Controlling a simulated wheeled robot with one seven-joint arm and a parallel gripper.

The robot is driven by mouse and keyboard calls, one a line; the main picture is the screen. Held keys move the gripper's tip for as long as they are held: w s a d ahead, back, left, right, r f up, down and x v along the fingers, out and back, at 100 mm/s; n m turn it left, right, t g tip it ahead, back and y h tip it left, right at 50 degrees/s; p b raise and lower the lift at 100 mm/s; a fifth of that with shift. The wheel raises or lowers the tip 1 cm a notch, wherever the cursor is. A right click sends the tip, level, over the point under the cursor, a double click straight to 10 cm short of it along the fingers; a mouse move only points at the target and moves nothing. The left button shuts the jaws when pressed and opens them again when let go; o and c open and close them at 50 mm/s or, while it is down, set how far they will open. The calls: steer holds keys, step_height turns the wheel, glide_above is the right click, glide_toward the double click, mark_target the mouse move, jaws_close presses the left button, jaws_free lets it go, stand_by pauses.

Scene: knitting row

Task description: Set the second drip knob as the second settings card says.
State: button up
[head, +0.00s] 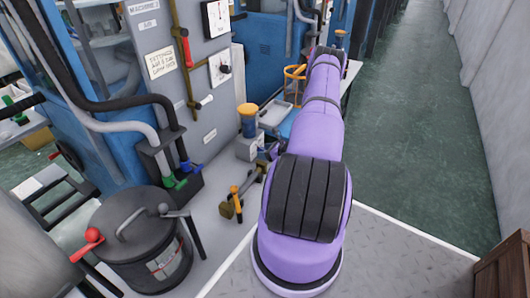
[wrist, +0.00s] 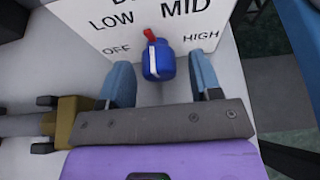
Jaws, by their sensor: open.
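A blue knob (wrist: 157,62) with a red pointer stands on a white dial plate (wrist: 90,30) in the wrist view. The plate reads OFF, LOW, MID and HIGH. The red pointer tips up and slightly left, between LOW and MID. My gripper (wrist: 161,70) is open, with one blue finger on the left of the knob and one on the right; gaps show on both sides. In the head view my purple arm reaches forward and hides the gripper and this knob. A card (head: 160,62) with handwriting hangs on the grey cabinet; I cannot read its text surely.
A black-knobbed dial (head: 220,67) and a gauge (head: 216,18) are on the cabinet face. A black lidded pot (head: 140,240) stands front left. Green floor (head: 430,130) is clear on the right.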

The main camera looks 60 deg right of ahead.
steer(key=shift+c, duration=0.2)
steer(key=c, duration=0.9)
steer(key=m+y, duration=0.2)
steer(key=shift+m, duration=0.4)
steer(key=shift+d+m+y, duration=0.1)
steer(key=shift+m+y, duration=0.7)
steer(key=shift+m, duration=0.5)
steer(key=o, duration=0.9)
